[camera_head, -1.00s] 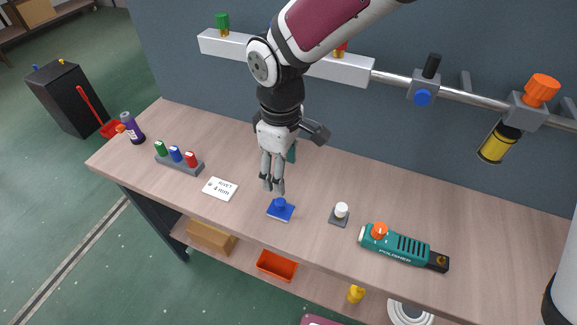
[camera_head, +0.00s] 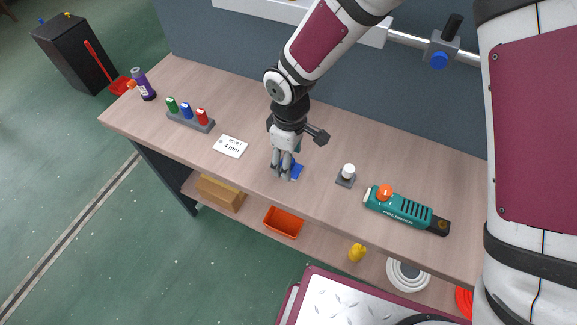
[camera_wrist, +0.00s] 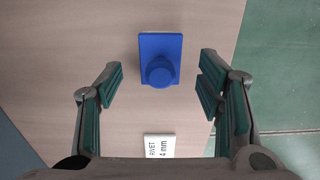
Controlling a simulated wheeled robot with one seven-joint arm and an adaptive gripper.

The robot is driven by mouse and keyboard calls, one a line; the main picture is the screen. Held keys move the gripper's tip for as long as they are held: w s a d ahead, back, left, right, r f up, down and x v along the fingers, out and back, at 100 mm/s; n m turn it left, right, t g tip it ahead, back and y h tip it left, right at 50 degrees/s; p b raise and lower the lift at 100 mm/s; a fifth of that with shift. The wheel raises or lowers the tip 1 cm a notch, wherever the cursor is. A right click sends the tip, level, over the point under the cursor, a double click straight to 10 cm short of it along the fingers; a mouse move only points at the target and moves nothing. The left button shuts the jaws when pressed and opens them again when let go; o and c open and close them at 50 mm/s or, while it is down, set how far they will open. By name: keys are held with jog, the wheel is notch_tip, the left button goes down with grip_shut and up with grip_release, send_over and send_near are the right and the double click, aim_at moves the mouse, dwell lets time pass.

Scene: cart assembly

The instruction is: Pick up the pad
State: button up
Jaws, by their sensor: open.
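The blue pad (camera_head: 297,172), a flat square plate with a round blue knob on top, lies on the workbench near its front edge. In the wrist view the pad (camera_wrist: 151,43) shows whole, its knob between the two fingers. My gripper (camera_head: 284,174) points down over the pad and hides part of it in the head view. In the wrist view my gripper (camera_wrist: 160,68) is open, with a finger on either side of the pad and clear gaps between. Nothing is held.
A "RIVET 4 mm" card (camera_head: 230,146) lies left of the pad. A grey block with a white knob (camera_head: 347,175) and a green polisher (camera_head: 405,208) lie to the right. A marker rack (camera_head: 190,119) stands farther left. An orange bin (camera_head: 283,222) sits on the shelf below.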

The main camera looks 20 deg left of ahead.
jog(key=shift+f, duration=1.1)
jog(key=c, duration=1.2)
jog(key=shift+r, duration=0.15)
jog(key=shift+c, duration=0.2)
jog(key=shift+r, duration=0.6)
notch_tip(320, 180, up, 2)
jog(key=shift+w+r+b, duration=0.1)
jog(key=shift+b, duration=0.25)
jog(key=s+d+r+b, duration=0.1)
jog(key=s+d, duration=0.3)
jog(key=s, duration=1.1)
jog(key=shift+s+d+r, duration=0.15)
jog(key=shift+s+d, duration=0.05)
jog(key=shift+s, duration=0.15)
jog(key=shift+o, duration=1.4)
jog(key=shift+c, duration=0.7)
